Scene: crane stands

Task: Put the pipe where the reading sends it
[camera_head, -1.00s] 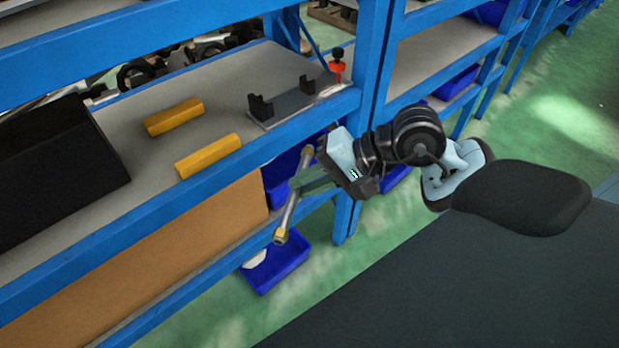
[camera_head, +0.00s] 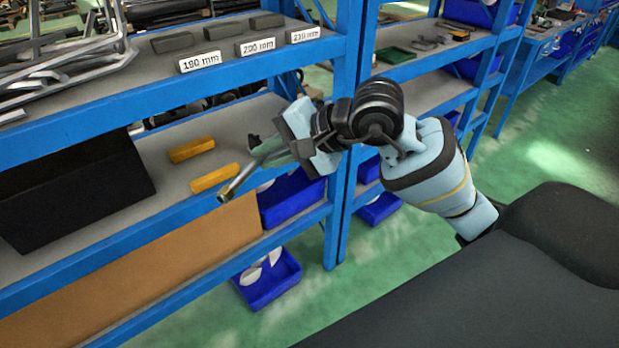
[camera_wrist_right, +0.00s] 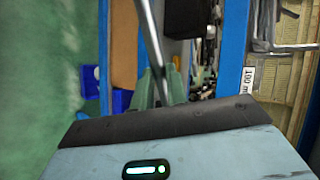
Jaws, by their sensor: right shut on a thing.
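My right gripper (camera_head: 272,152) is shut on a thin metal pipe (camera_head: 246,173) with a brass-coloured end, held slanting in front of the lower shelf. In the right wrist view the pipe (camera_wrist_right: 150,40) runs up from between the green fingers (camera_wrist_right: 161,88). A dark upright (camera_head: 253,140) of the measuring stand shows; my gripper hides the rest. My left gripper is out of view.
Two yellow blocks (camera_head: 191,150) (camera_head: 215,178) and a black box (camera_head: 75,190) occupy the lower shelf. A blue shelf post (camera_head: 350,50) stands close behind my right arm. Bent metal tubes (camera_head: 75,55) fill the upper shelf's left. Blue bins (camera_head: 268,283) sit below.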

